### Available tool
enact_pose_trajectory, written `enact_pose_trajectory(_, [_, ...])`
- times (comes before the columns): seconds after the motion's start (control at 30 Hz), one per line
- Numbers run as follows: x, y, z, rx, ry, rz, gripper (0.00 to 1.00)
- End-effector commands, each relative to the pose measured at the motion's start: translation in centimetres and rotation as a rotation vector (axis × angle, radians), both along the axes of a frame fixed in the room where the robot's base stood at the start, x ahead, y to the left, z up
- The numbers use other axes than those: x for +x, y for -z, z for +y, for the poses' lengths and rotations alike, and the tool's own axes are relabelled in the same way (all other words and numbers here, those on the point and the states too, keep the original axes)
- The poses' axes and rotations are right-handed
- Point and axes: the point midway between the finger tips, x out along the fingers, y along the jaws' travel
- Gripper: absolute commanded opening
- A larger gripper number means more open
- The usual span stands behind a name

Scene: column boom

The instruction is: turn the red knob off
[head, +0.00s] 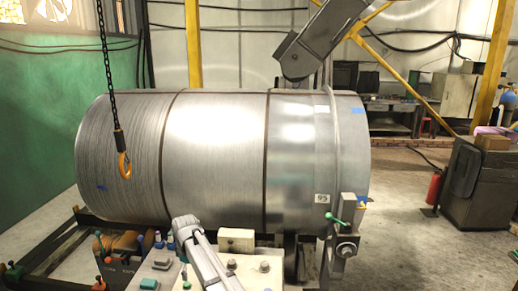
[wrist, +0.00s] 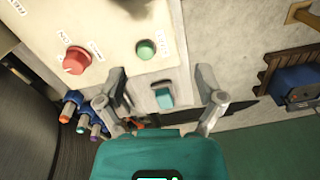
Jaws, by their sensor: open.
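The red knob (wrist: 76,60) is a round dial on a pale panel (wrist: 120,20) in the upper left of the wrist view. Small printed labels stand beside it, one reading ON; its exact pointer direction is hard to tell. My gripper (wrist: 160,75) is open and empty, its two fingers spread over the panel. The knob is to the left of the left finger, outside the jaws, and nothing touches it. In the head view I cannot pick out this red knob with certainty.
A green button (wrist: 147,50) and a teal switch (wrist: 164,98) lie between the fingers in the picture. Several coloured-tipped plugs (wrist: 77,115) sit below the knob. A blue box (wrist: 296,87) is at right. In the head view, a large metal cylinder (head: 215,140) and a hanging hook (head: 124,165) stand behind.

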Motion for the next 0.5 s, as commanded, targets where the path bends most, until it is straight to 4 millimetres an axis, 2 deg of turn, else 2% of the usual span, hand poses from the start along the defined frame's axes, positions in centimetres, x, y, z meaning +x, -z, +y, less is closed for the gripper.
enact_pose_trajectory(0.27, [-0.4, 0.8, -3.4, -0.002, 0.082, -0.001, 0.87])
enact_pose_trajectory(0.5, [-1.0, 1.8, -8.1, -0.005, 0.199, -0.005, 0.87])
